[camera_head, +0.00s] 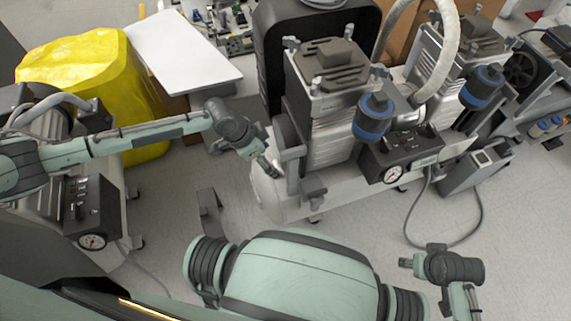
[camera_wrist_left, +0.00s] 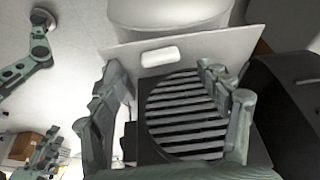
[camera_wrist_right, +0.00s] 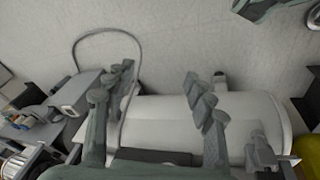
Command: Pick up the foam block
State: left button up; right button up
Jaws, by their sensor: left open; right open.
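A small white block with rounded corners, which looks like the foam block (camera_wrist_left: 160,56), lies on a pale flat ledge (camera_wrist_left: 210,50) in the left wrist view. It is beyond a dark slatted grille. I cannot make it out in the head view. My left gripper (camera_wrist_left: 163,80) is open and empty, its fingers spread either side of the grille, with the block ahead between them. In the head view the left gripper (camera_head: 265,166) is beside the front compressor's left side. My right gripper (camera_wrist_right: 160,84) is open and empty, above a white tank (camera_wrist_right: 165,115).
The twin-motor compressor (camera_head: 330,110) with blue-banded filters and a gauge box (camera_head: 400,158) fills the centre. A yellow bag (camera_head: 85,75) and a white board (camera_head: 183,50) stand at the left. A hose (camera_head: 478,220) loops on the floor (camera_head: 350,225), which is otherwise fairly clear.

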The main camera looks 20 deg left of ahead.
aim_at(278, 166)
pick_arm(q)
jog(key=x, duration=0.5)
jog(key=shift+b, duration=0.3)
jog(key=shift+w+d+f, duration=0.15)
jog(key=shift+f, duration=0.2)
jog(key=shift+c, duration=1)
jog(key=c, duration=0.5)
jog(key=shift+c, duration=0.4)
pick_arm(e)
jog(key=shift+d+r, duration=0.15)
jog(key=shift+r, duration=0.45)
jog(key=shift+d+r, duration=0.15)
jog(key=shift+r, duration=0.4)
